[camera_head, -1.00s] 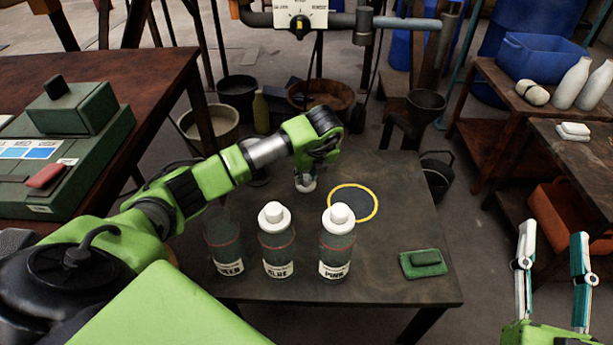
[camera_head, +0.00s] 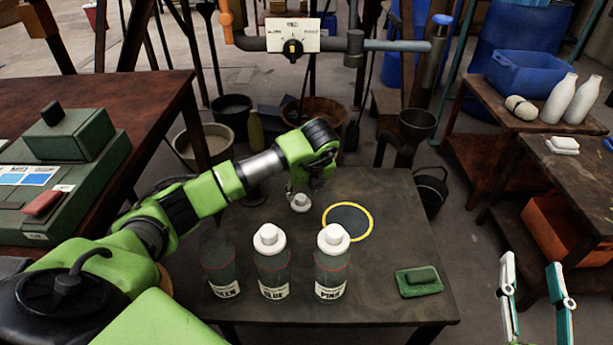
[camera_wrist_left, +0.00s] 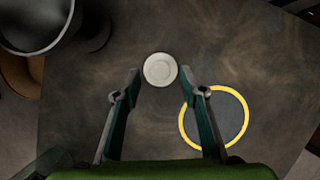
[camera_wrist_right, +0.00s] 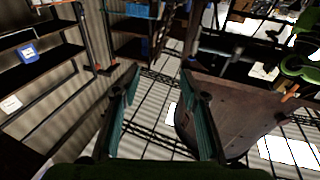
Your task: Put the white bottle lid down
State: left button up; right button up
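The white bottle lid (camera_head: 299,203) rests on the dark table (camera_head: 400,215), left of the yellow ring mark (camera_head: 347,222). In the left wrist view the lid (camera_wrist_left: 160,70) shows round and white at my left fingertips, with a slim gap on each side. My left gripper (camera_wrist_left: 161,75) is open above the table. A dark bottle (camera_head: 219,265) without a lid stands at the front left. The BLUE bottle (camera_head: 272,262) and PINK bottle (camera_head: 332,262) wear white lids. My right gripper (camera_head: 532,268) is open and empty, right of the table.
A green machine (camera_head: 60,180) sits on the brown bench at left. Buckets stand on the floor behind. White bottles (camera_head: 572,98) and a blue crate (camera_head: 538,62) are on the right-hand bench.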

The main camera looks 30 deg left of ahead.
pick_arm(q)
jog(key=p+v, duration=0.2)
jog(key=v, duration=0.7)
pick_arm(e)
notch_tip(320, 180, down, 12)
jog(key=s+d+g+h, duration=0.2)
jog(key=g, duration=0.4)
jog(key=shift+s+d, duration=0.15)
jog(key=shift+s, duration=0.25)
pick_arm(q)
jog(key=shift+r, duration=0.1)
pick_arm(e)
jog(key=shift+r, duration=0.1)
